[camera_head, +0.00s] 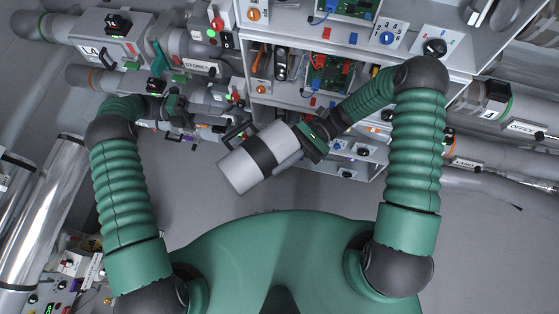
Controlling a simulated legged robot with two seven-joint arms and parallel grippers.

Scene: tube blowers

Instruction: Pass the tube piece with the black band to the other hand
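The tube piece with the black band (238,171) is a pale grey cylinder in the middle of the head view, tilted with its lower end to the left. A black band (261,154) circles its middle. My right gripper (304,140) is at its upper right end and appears shut on it; the fingertips are partly hidden. My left gripper (178,106) is up and to the left, apart from the tube piece. Its fingers blend into the dark fittings behind, so its opening is unclear.
Pipes and a labelled tube unit (105,48) fill the upper left. An open cabinet (285,98) with circuit boards, knobs and switches stands behind my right gripper. More pipes (490,105) run along the right. The grey floor (190,205) below the tube piece is clear.

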